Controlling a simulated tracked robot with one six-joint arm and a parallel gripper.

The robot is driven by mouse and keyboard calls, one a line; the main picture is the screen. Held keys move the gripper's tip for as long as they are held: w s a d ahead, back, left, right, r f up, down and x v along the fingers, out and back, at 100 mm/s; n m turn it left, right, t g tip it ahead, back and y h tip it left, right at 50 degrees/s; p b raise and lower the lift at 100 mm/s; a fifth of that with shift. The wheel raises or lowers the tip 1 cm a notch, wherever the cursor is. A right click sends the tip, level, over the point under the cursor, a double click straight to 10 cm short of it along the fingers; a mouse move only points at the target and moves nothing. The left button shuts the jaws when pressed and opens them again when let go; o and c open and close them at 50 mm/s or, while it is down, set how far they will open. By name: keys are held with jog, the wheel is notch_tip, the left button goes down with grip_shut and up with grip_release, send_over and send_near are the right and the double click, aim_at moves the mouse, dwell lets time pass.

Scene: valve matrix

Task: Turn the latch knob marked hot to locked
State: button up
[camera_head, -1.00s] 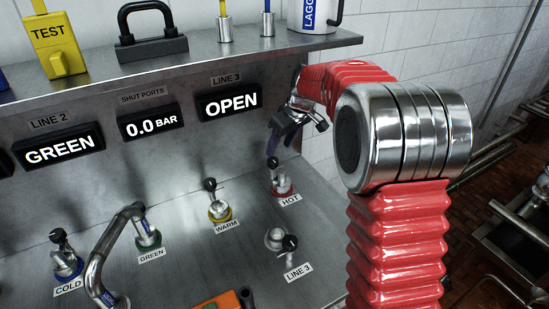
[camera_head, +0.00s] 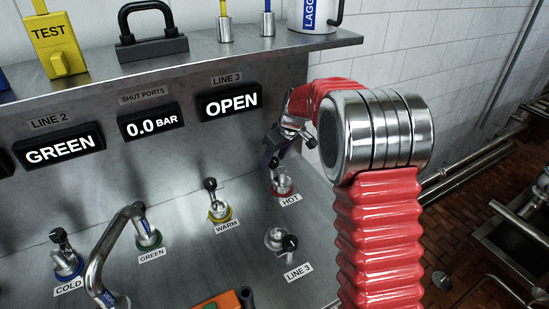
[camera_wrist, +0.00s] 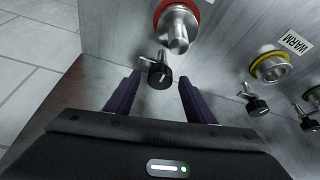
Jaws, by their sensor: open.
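My gripper (camera_head: 272,160) is right above the hot knob in the head view. In the wrist view my gripper (camera_wrist: 154,88) is open, its two purple fingers on either side of the black knob. I cannot tell whether a finger touches it.
To the left are the warm knob (camera_head: 219,207), green knob (camera_head: 148,237) and cold knob (camera_head: 66,262). The line 3 knob (camera_head: 278,240) is in front. A curved metal handle (camera_head: 105,250) rises from the panel. The LINE 3 display (camera_head: 229,103) reads OPEN.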

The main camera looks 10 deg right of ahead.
jog(key=c, duration=1.1)
jog(key=shift+o, duration=0.2)
jog(key=shift+a+m, duration=0.15)
jog(key=shift+m, duration=0.45)
jog(key=shift+a+m+h, duration=0.15)
jog(key=shift+m+h, duration=0.65)
jog(key=shift+m, duration=0.9)
jog(key=m+h, duration=0.1)
jog(key=m, duration=0.3)
jog(key=shift+a+f+h, duration=0.1)
jog(key=shift+a+h, duration=0.05)
jog(key=shift+h, duration=0.25)
jog(key=m, duration=0.2)
jog(key=m+h, duration=0.1)
jog(key=m, duration=0.2)
jog(key=shift+a+g+h, duration=0.15)
jog(key=shift+g+h, duration=0.15)
jog(key=shift+w+a+m+g+h, duration=0.1)
jog(key=shift+m+g+h, duration=0.2)
jog(key=shift+m, duration=0.85)
jog(key=shift+w+m+g+h, duration=0.1)
jog(key=shift+m+g+h, duration=0.15)
jog(key=shift+m, duration=0.9)
